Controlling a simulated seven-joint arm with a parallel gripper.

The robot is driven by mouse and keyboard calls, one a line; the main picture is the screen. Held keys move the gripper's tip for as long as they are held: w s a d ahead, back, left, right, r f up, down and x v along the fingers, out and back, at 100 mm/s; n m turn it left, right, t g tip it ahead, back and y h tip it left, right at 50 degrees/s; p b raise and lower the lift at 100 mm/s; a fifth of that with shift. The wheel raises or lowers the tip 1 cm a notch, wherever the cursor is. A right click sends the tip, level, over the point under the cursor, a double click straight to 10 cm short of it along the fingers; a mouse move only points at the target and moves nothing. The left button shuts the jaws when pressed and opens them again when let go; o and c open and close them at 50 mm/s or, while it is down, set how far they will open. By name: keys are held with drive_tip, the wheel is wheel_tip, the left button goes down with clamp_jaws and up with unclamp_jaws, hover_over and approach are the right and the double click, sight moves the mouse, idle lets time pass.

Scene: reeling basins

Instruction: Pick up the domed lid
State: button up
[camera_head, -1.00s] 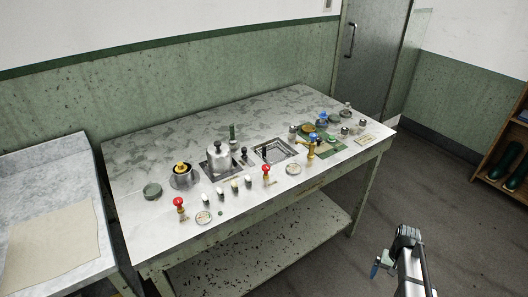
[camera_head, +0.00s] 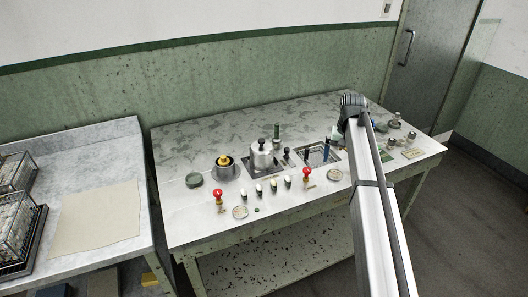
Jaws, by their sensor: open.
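My gripper (camera_head: 330,146) is over the right part of the table, near the right basin (camera_head: 313,157). My arm hides part of the table's right side.
A dark pot with a yellow top (camera_head: 224,167) stands left of the dome. Two red-knobbed tools (camera_head: 218,198) (camera_head: 307,174) and several small dark-and-white pieces (camera_head: 273,185) stand in front. A tall green-grey piece (camera_head: 276,133) is behind. The back left tabletop is clear.

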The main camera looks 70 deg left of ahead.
drive_tip(key=s+a+r+n, duration=0.2)
drive_tip(key=s+a+r, duration=0.6)
drive_tip(key=s+a, duration=0.35)
wheel_tip(320, 180, up, 6)
drive_tip(key=r+n, duration=0.1)
hover_over(262, 140)
drive_tip(key=f, duration=0.8)
drive_tip(key=shift+s+d+f, duration=0.15)
drive_tip(key=shift+d+f, duration=0.1)
drive_tip(key=shift+d, duration=0.1)
drive_tip(key=shift+a+f, duration=0.2)
drive_tip(key=shift+f, duration=1.2)
drive_tip(key=shift+a+f, duration=0.2)
drive_tip(key=shift+f, duration=1.2)
drive_tip(key=c, duration=0.8)
